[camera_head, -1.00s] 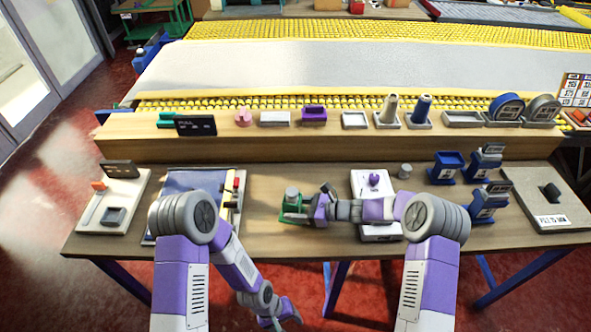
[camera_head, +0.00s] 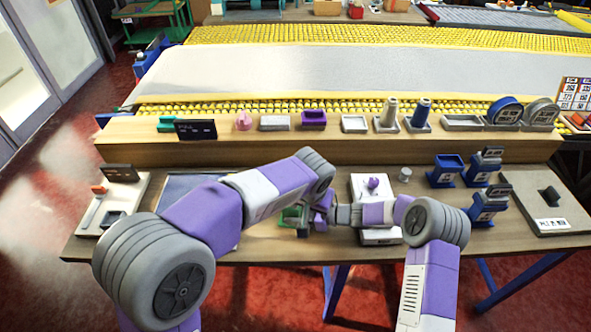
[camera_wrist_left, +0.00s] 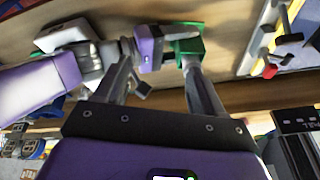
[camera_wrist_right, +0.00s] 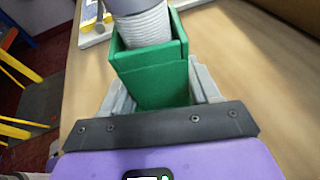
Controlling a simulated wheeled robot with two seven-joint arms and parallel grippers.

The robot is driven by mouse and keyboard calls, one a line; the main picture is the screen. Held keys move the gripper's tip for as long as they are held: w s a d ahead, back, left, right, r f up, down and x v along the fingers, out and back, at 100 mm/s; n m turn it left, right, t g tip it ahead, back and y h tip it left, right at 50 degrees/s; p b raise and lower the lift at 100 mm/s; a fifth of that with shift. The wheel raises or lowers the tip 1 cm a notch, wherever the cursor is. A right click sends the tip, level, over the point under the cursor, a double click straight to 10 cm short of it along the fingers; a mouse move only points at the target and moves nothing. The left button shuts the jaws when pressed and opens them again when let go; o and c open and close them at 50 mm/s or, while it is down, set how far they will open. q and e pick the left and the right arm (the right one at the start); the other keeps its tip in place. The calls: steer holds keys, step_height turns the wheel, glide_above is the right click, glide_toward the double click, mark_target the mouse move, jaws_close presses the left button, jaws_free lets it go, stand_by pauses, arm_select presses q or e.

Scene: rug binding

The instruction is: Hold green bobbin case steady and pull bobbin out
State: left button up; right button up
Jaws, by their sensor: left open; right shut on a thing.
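The green bobbin case (camera_wrist_right: 152,78) stands between the fingers of my right gripper (camera_wrist_right: 165,92), which is shut on it. The grey bobbin (camera_wrist_right: 146,28), with pale ribbed winding, sits in the case's open top and sticks out above the rim. In the head view the case (camera_head: 290,218) is on the table just left of my right gripper, partly hidden by my left forearm. My left gripper (camera_wrist_left: 158,85) is open and empty. In its wrist view the green case (camera_wrist_left: 188,47) and my purple right hand lie beyond its fingertips. The bobbin is not clear there.
A white stand with a purple knob (camera_head: 373,184) is behind my right forearm. Blue holders (camera_head: 447,168) and a board with a black block (camera_head: 549,197) are at the right. A white tray (camera_head: 112,205) is at the left. A raised wooden ledge (camera_head: 225,150) runs behind.

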arm_select(q)
steer(key=w+a+r+n+g+y, duration=0.2)
steer(key=w+a+r+n, duration=0.2)
steer(key=w+n, duration=0.6)
steer(key=shift+n, duration=0.5)
steer(key=f, duration=1.1)
steer(key=shift+a+f, duration=0.2)
steer(key=shift+f, duration=0.2)
steer(key=c, duration=1.2)
steer(key=shift+o, duration=0.2)
steer(key=shift+r, duration=0.15)
steer(key=shift+r, duration=4.1)
